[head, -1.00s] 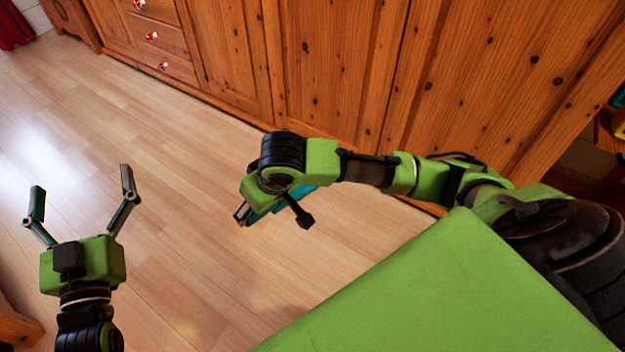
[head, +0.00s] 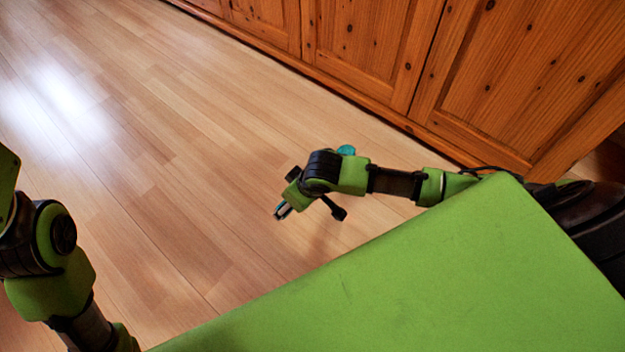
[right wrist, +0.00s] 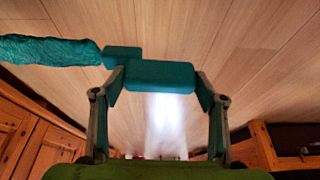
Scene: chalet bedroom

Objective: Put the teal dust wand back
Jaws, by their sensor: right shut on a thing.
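The teal dust wand shows in the right wrist view, with its block-like handle (right wrist: 160,76) between the fingertips and its fluffy teal head (right wrist: 48,50) reaching out to the left edge. My right gripper (right wrist: 161,82) is shut on the handle. In the head view, my right gripper (head: 282,211) hangs over the floor, and only a small teal bit of the wand (head: 346,150) shows behind my right wrist; the rest is hidden. My left arm is at the left edge of the head view, and its gripper fingers are out of frame.
A knotty-pine cabinet front (head: 370,50) runs along the top right of the head view. The plank floor (head: 150,150) is clear at the left and middle. In the right wrist view, wooden furniture (right wrist: 262,148) stands at the lower right.

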